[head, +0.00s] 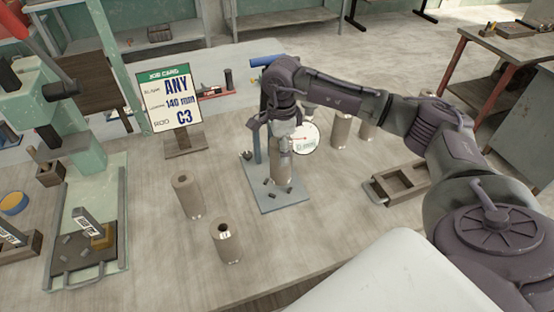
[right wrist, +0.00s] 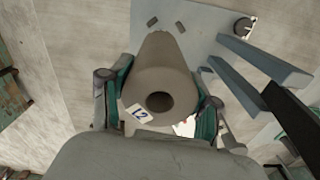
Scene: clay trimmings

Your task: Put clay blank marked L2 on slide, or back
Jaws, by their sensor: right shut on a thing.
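My right gripper (head: 282,135) is shut around the upper part of a grey-brown clay blank (head: 280,166). In the right wrist view the blank (right wrist: 163,72) sits between the green-padded fingers (right wrist: 160,102), its round hole facing the camera. A small white label on it seems to read L2. The blank is upright over the blue-grey gauge plate (head: 262,203); I cannot tell whether its base touches. At the left is the green press, with a dark slide-like tray (head: 75,262) at its foot. My left gripper is not in view.
Two blanks (head: 188,195) (head: 227,242) stand left of the plate, others (head: 341,128) behind my arm. A round dial (head: 303,138) is beside the held blank. Small trimmings lie on the plate. A job card (head: 170,98) stands behind; a wooden tray (head: 398,185) is at right.

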